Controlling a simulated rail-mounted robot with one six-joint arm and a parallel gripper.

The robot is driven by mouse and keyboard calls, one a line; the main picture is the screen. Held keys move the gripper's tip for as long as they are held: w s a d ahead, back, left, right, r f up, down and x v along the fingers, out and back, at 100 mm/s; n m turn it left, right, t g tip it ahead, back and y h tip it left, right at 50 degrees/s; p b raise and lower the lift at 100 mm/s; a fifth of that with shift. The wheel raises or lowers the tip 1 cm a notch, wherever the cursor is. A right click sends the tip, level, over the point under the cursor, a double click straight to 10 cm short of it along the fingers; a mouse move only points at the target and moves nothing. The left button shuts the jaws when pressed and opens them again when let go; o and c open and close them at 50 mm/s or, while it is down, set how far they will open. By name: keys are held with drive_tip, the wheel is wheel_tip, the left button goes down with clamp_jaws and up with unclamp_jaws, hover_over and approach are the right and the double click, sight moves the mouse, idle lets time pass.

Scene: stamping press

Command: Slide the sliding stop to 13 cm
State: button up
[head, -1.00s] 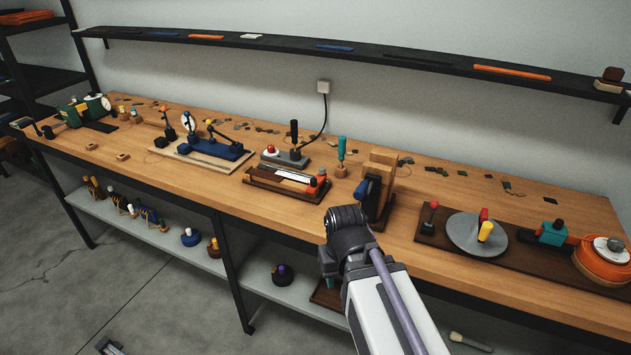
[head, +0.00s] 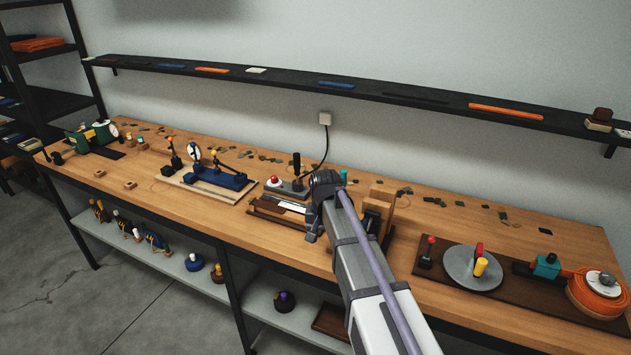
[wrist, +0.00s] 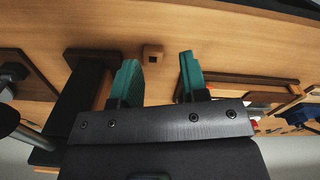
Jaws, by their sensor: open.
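The slide fixture (head: 258,214), a dark wooden base with a white scale (head: 292,206), lies on the bench in the head view. My arm covers its right end, and the sliding stop is hidden there. My gripper is above the bench near that end; its jaws are hidden in the head view. In the wrist view my gripper (wrist: 158,78) has two teal fingers, apart and with nothing between them. The fixture's brown edge (wrist: 275,82) shows to the right of the fingers; the stop cannot be made out clearly.
A wooden stand (head: 378,213) rises close to the right of my arm. A small wooden block (wrist: 153,53) lies beyond the fingers. A grey base with a black lever (head: 296,185) stands behind the fixture. A grey disc board (head: 472,268) is farther right.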

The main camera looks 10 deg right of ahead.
drive_tip(key=w+r+m+p, duration=0.1)
drive_tip(key=w, duration=0.4)
drive_tip(key=w+r+m+p, duration=0.1)
drive_tip(key=w+r, duration=0.1)
drive_tip(key=w, duration=0.3)
drive_tip(key=w+r+m+p, duration=0.1)
drive_tip(key=w+r, duration=0.1)
drive_tip(key=w, duration=0.2)
drive_tip(key=shift+w+d+r, duration=0.15)
drive_tip(key=shift+w+d, duration=0.25)
drive_tip(key=shift+w, duration=0.1)
drive_tip(key=shift+f+b, duration=0.35)
wheel_tip(320, 180, down, 8)
drive_tip(key=b, duration=0.8)
drive_tip(key=shift+r, duration=0.25)
drive_tip(key=shift+c, duration=1.1)
drive_tip(key=shift+p, duration=0.3)
drive_tip(key=c, duration=0.5)
drive_tip(key=shift+w+a, duration=0.9)
drive_tip(key=shift+a, duration=0.35)
drive_tip(key=shift+w+a, duration=0.9)
drive_tip(key=shift+a, duration=0.35)
drive_tip(key=shift+w+a, duration=0.9)
drive_tip(key=shift+a, duration=0.35)
drive_tip(key=o, duration=1)
drive_tip(key=shift+c, duration=0.2)
